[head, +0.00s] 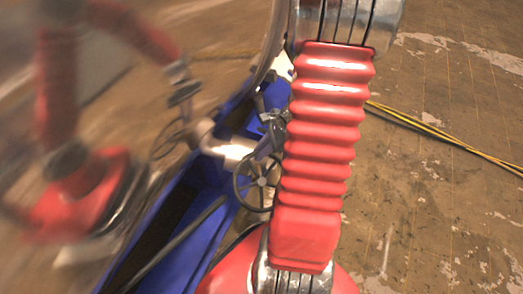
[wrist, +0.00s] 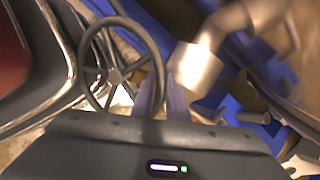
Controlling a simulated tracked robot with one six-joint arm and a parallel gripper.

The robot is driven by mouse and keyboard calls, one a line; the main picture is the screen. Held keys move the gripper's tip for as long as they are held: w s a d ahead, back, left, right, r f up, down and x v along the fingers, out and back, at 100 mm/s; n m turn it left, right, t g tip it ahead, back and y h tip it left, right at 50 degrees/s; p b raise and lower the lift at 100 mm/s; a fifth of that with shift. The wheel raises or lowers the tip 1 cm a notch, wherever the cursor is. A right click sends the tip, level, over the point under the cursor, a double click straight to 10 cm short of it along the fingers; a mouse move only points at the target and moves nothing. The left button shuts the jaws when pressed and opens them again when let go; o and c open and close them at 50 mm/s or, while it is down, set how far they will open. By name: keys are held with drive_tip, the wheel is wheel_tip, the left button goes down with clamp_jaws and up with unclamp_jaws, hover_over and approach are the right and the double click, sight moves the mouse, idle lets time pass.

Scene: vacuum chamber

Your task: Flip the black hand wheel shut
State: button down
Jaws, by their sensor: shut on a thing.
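The black hand wheel (head: 262,182), a thin spoked ring, stands beside the metal pipework, partly hidden behind my red arm in the head view. In the wrist view the hand wheel (wrist: 115,76) shows at upper left with its hub and spokes. My gripper (wrist: 162,100) has its fingers together at the right side of the wheel's rim and is shut on it. The exact contact is partly hidden by the gripper body. In the head view my gripper (head: 270,138) is small and mostly behind the arm.
A bright metal pipe (wrist: 196,68) stands close to the right of the fingers. A blue frame (head: 195,205) runs under the wheel. The shiny curved chamber wall (head: 215,35) at left mirrors my arm. Yellow cables (head: 440,132) lie on the open floor at right.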

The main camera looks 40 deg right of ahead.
drive_tip(key=shift+d, duration=0.25)
drive_tip(key=c, duration=1.7)
unclamp_jaws()
drive_tip(key=shift+a, duration=0.1)
drive_tip(key=shift+c, duration=0.2)
drive_tip(key=v, duration=1.3)
drive_tip(key=shift+s+r, duration=0.15)
drive_tip(key=shift+r, duration=0.2)
